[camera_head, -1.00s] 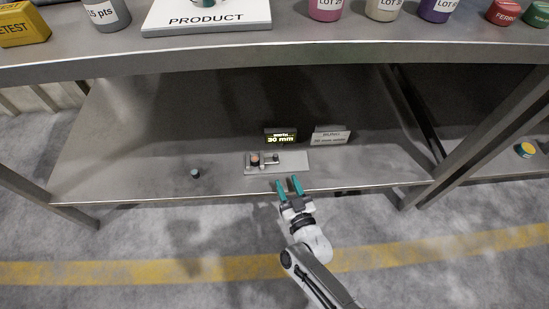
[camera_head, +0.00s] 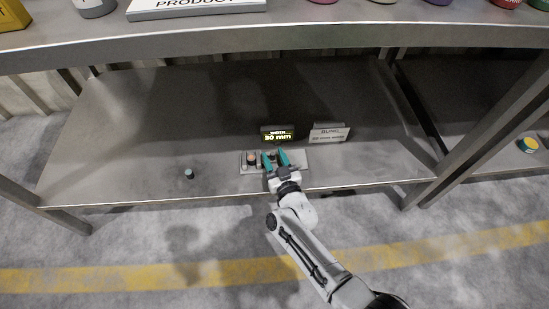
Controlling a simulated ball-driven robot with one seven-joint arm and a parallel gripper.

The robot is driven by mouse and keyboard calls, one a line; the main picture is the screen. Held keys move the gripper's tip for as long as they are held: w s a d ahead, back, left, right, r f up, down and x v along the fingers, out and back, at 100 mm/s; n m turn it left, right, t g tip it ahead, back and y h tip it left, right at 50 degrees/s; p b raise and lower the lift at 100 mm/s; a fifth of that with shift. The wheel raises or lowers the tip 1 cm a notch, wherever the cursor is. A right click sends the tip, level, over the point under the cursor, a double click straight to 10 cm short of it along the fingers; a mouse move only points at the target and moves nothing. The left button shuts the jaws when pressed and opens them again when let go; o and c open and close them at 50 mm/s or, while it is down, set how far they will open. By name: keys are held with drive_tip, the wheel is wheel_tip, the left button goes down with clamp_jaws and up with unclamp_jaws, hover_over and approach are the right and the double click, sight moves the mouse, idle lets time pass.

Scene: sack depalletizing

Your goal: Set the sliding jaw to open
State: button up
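A small grey vise-like fixture on a light base plate (camera_head: 302,160) sits on the lower shelf. An orange-brown round piece (camera_head: 251,159) sits at its left end among grey blocks. My gripper (camera_head: 275,155) reaches over the plate from the front, its two teal fingers apart. The sliding jaw with its small knob is mostly hidden at the fingers; I cannot tell whether they touch it. A dark display (camera_head: 278,134) behind the fixture shows yellow text reading 30 mm.
A grey sign reading BUNG (camera_head: 328,133) stands right of the display. A small dark cylinder with a bluish top (camera_head: 189,174) stands on the shelf at left. The upper tabletop (camera_head: 300,35) overhangs the shelf. The shelf's left side is largely clear.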

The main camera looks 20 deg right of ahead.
clamp_jaws()
idle(0.4)
drive_tip(key=shift+s+d, duration=0.1)
drive_tip(key=shift+d, duration=0.25)
drive_tip(key=d, duration=0.2)
drive_tip(key=shift+s+d, duration=0.3)
drive_tip(key=shift+s, duration=0.1)
unclamp_jaws()
drive_tip(key=shift+d, duration=0.1)
drive_tip(key=shift+s, duration=0.15)
drive_tip(key=s+p, duration=0.1)
drive_tip(key=s, duration=0.2)
drive_tip(key=s+p, duration=0.1)
drive_tip(key=s, duration=0.3)
drive_tip(key=s+p, duration=0.1)
drive_tip(key=s, duration=0.2)
drive_tip(key=shift+s+a, duration=0.3)
drive_tip(key=shift+a, duration=0.05)
